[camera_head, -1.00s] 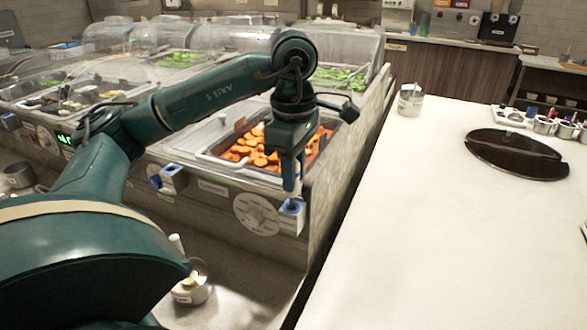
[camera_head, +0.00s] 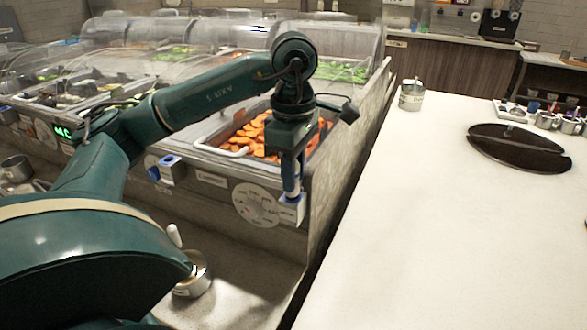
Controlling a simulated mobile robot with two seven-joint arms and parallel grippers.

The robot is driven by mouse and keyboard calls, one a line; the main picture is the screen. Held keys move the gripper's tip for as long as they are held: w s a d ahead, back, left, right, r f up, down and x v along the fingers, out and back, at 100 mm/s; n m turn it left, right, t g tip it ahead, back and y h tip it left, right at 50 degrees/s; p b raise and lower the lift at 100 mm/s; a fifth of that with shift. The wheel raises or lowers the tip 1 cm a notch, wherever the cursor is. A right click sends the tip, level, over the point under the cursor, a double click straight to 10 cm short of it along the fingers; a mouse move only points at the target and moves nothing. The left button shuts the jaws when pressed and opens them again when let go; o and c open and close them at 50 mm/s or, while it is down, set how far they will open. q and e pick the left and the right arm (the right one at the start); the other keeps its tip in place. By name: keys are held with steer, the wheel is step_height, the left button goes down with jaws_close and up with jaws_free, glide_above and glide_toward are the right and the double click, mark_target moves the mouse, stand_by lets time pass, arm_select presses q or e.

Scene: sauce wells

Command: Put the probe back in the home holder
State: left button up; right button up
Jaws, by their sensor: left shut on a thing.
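The probe (camera_head: 291,186) is a slim blue and white piece held upright below my left gripper (camera_head: 289,166). The left gripper is shut on its upper part, which the fingers mostly hide. A white holder with a blue rim (camera_head: 292,209) is fixed to the counter front directly below. The probe's lower end meets the holder's opening; I cannot tell how deep it sits. A second white and blue holder (camera_head: 167,171) is on the counter front farther left. My right gripper is not in view.
A round dial chart (camera_head: 256,205) is on the counter front. A metal cup (camera_head: 193,279) stands on the lower ledge. The white table (camera_head: 440,220) at right is largely clear.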

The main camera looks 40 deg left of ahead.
arm_select(q)
steer(key=shift+f, duration=0.2)
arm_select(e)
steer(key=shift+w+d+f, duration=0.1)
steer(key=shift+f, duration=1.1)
arm_select(q)
steer(key=o, duration=1.1)
steer(key=shift+s+r, duration=0.1)
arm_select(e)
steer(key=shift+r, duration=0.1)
arm_select(q)
steer(key=shift+r, duration=0.15)
step_height(320, 180, up, 13)
steer(key=p, duration=0.6)
steer(key=shift+s+d, duration=0.1)
steer(key=shift+s, duration=0.05)
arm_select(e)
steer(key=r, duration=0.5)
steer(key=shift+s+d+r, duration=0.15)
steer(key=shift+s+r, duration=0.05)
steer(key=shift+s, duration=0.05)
